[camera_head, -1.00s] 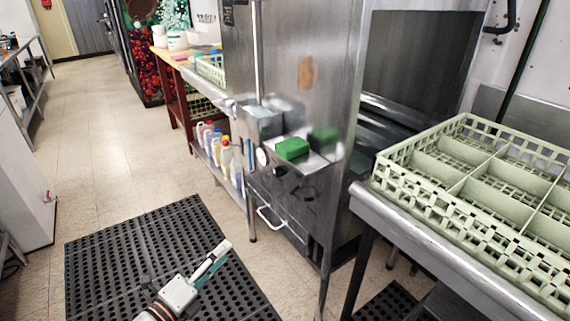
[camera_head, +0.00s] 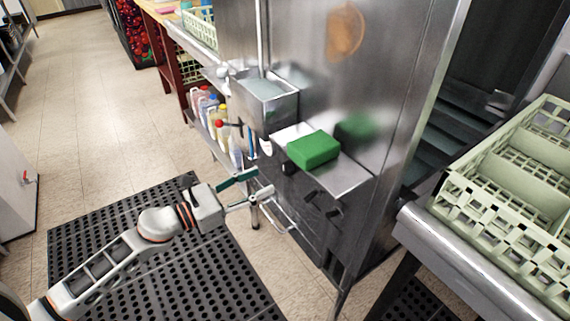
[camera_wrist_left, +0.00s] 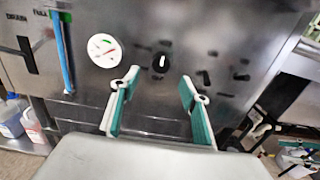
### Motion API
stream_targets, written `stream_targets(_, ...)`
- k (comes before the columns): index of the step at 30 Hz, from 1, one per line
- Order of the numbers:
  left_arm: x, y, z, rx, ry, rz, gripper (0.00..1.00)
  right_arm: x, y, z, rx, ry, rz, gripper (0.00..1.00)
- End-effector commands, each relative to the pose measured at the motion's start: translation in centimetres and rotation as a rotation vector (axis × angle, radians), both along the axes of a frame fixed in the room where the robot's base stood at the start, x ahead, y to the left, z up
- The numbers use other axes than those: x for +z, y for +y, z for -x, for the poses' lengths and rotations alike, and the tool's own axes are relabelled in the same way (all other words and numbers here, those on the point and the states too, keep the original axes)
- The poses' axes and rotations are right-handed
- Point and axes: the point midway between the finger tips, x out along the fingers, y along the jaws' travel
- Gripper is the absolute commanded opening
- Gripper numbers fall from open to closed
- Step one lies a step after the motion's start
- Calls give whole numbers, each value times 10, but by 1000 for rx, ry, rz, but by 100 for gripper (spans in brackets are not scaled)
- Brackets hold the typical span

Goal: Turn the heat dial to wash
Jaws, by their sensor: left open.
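The dial is a small black round knob (camera_wrist_left: 160,62) with a white pointer mark standing roughly upright, on the steel front panel in the left wrist view. Its lettering is too blurred to read. My left gripper (camera_wrist_left: 158,92) is open and empty, with its two teal-padded fingers spread to either side below the knob, apart from it. In the head view my left gripper (camera_head: 262,182) reaches the machine's front below the small shelf; I cannot make out the knob clearly there. My right gripper is not in view.
A white round gauge (camera_wrist_left: 104,50) sits left of the knob. A steel shelf (camera_head: 352,178) with a green block (camera_head: 313,150) juts out above the panel. A white bar handle (camera_head: 275,213) is below. A green dish rack (camera_head: 470,205) stands right.

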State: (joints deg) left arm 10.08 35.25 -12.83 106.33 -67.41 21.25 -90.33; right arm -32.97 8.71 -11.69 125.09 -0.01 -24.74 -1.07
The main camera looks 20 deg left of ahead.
Motion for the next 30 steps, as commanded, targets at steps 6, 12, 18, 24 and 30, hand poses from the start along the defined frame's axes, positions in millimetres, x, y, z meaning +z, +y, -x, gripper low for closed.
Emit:
stream_targets(6,5,-16,-22,-1,-6,0,45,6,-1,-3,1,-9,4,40)
stream_targets(12,4,-35,-45,0,-5,2,45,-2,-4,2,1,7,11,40)
stream_targets(18,2,-45,-58,0,-1,2,45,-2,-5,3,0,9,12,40)
stream_targets(24,1,-47,-60,0,0,2,45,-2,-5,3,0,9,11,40)
stream_targets(30,1,-47,-60,0,0,2,22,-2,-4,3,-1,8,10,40)
